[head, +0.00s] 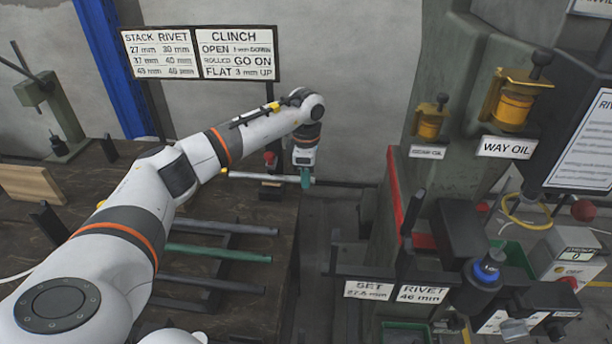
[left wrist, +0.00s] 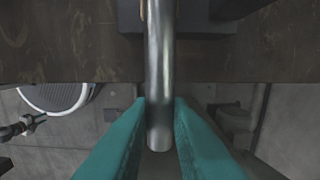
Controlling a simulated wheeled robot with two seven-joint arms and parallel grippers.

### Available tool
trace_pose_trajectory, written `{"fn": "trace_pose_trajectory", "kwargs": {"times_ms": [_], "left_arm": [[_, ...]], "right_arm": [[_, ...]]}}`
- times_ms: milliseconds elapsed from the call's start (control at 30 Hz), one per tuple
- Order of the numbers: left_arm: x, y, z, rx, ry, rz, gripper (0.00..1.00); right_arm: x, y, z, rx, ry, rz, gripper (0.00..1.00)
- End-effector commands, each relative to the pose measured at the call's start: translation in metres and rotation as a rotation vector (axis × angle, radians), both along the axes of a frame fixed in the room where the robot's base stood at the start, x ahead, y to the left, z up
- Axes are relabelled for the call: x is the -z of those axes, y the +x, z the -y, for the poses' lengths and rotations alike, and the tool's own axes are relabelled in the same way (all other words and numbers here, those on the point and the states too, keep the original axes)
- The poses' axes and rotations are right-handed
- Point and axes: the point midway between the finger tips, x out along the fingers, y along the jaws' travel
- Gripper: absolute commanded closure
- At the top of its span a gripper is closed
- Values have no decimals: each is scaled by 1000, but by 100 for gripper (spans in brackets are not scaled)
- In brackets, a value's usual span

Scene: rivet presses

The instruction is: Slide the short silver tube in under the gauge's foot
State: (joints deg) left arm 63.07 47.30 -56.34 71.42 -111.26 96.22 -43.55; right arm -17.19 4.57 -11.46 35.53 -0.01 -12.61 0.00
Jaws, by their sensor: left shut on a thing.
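The short silver tube (head: 262,176) is held level above the far right part of the dark bench. My left gripper (head: 306,179), with teal fingers, is shut on it near one end; the tube points left from the fingers. In the left wrist view the tube (left wrist: 159,70) runs from between the fingers (left wrist: 160,125) up over the bench edge to a dark block (left wrist: 200,15). The likely gauge is a small dark stand with a red knob (head: 269,157), beside the tube's left part. I cannot tell whether the tube is under its foot. My right gripper is not in view.
Several tubes, one green (head: 218,252), lie on a rack on the bench. A dark horizontal bar (head: 345,184) lies right of my gripper. The large green press (head: 455,90) stands at right, with a SET and RIVET sign (head: 396,292) low in front. A gap separates bench and press.

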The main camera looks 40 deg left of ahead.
Motion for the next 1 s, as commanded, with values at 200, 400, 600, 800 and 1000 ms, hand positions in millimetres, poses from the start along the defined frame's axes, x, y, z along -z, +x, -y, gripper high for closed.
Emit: {"fn": "trace_pose_trajectory", "kwargs": {"times_ms": [200, 400, 600, 800, 1000], "left_arm": [[3, 0, 0, 0, 0, 0, 100], [6, 0, 0, -1, 0, 0, 82], [6, 0, 0, -1, 0, 0, 58], [6, 0, 0, 0, 0, 0, 58], [-11, 1, 0, 0, -1, 4, 58]], "right_arm": [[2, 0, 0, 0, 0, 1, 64], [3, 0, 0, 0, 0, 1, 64], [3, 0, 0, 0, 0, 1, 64], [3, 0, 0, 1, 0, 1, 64], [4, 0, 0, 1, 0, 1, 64]]}}
